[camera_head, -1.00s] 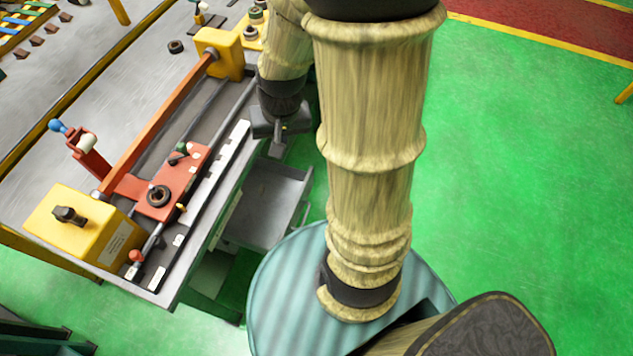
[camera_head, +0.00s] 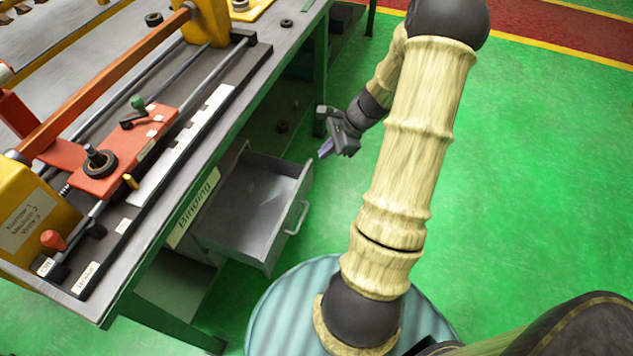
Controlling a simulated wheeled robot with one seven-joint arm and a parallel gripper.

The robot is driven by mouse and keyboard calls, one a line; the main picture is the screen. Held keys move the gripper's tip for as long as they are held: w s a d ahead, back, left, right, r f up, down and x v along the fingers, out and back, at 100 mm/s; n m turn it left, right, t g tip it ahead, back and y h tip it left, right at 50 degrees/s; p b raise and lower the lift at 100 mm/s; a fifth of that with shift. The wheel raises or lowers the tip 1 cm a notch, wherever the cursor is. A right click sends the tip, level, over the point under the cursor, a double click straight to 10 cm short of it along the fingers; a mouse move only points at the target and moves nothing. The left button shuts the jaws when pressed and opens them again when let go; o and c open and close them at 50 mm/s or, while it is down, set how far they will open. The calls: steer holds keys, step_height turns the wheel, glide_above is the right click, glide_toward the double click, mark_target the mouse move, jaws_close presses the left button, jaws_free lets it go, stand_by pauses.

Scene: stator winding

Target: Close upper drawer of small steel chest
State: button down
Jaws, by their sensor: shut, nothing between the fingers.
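The upper drawer (camera_head: 243,213) of the small steel chest is pulled out from under the bench, towards the right. It is a grey, open-topped drawer and looks empty. Its bar handle (camera_head: 297,217) is on the right-hand front. The chest itself is mostly hidden under the bench top. My gripper (camera_head: 327,150) is shut and holds nothing. In the picture it is just beyond the drawer's far front corner, and it appears apart from the drawer.
The workbench (camera_head: 222,128) carries a winding machine with a red carriage (camera_head: 127,150) and rails. A "Binding" label (camera_head: 193,207) is on the bench side. A lower shelf (camera_head: 266,133) holds small parts. Green floor (camera_head: 530,190) to the right is clear.

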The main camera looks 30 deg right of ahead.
steer(key=d+f+m+t+b, duration=0.3)
steer(key=d+f+m+b, duration=0.4)
steer(key=f, duration=0.5)
steer(key=shift+d+f+y+b, duration=0.25)
steer(key=shift+d+y+b, duration=0.05)
steer(key=shift+d, duration=0.85)
steer(key=b, duration=0.4)
glide_toward(308, 171)
steer(key=x, duration=0.5)
steer(key=shift+s+f, duration=0.2)
steer(key=shift+f, duration=0.4)
steer(key=shift+w+a, duration=0.2)
steer(key=shift+w, duration=0.15)
steer(key=shift+w, duration=0.15)
